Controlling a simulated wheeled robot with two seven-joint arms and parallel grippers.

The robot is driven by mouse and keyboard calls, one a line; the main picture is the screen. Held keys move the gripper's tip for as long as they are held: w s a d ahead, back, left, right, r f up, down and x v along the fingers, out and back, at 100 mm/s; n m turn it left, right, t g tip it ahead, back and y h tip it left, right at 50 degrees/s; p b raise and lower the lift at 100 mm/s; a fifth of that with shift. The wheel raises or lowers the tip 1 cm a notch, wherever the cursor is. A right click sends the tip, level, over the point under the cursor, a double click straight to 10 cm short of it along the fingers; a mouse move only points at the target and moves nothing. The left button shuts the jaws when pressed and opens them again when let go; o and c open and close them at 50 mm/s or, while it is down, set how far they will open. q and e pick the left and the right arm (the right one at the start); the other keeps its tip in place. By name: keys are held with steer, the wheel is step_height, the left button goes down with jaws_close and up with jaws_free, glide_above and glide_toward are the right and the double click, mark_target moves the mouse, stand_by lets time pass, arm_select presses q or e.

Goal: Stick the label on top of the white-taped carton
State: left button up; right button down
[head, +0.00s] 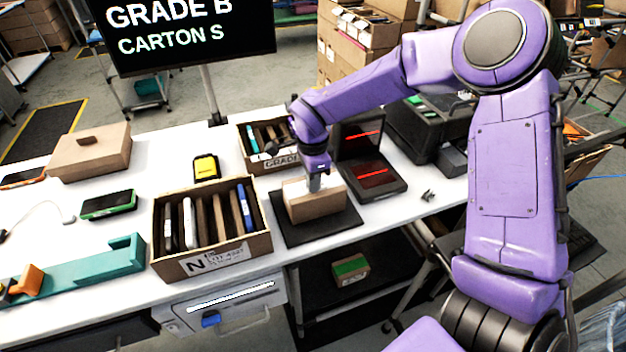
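A small brown carton (316,204) sits on a black mat (330,228) near the front edge of the table. Its top looks pale, and my gripper covers part of it; I cannot tell whether the pale part is white tape or a label. My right gripper (314,185) points down at the top of this carton, at or just above it. Its fingers are small and partly hidden, so I cannot tell whether they are open or shut. No separate label can be made out. My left gripper is out of view.
An open carton (212,264) of upright items stands left of the mat, with another one (272,163) marked GRADE behind. A dark device with red lines (369,181) stands right. A monitor (185,40) reads GRADE B, CARTON S. A teal holder (90,273) lies front left.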

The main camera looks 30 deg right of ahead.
steer(key=c, duration=1.8)
jaws_free()
steer(key=shift+f, duration=0.1)
steer(key=o, duration=0.5)
step_height(320, 180, up, 17)
steer(key=p, duration=0.5)
steer(key=shift+f+p, duration=0.2)
steer(key=shift+p, duration=0.1)
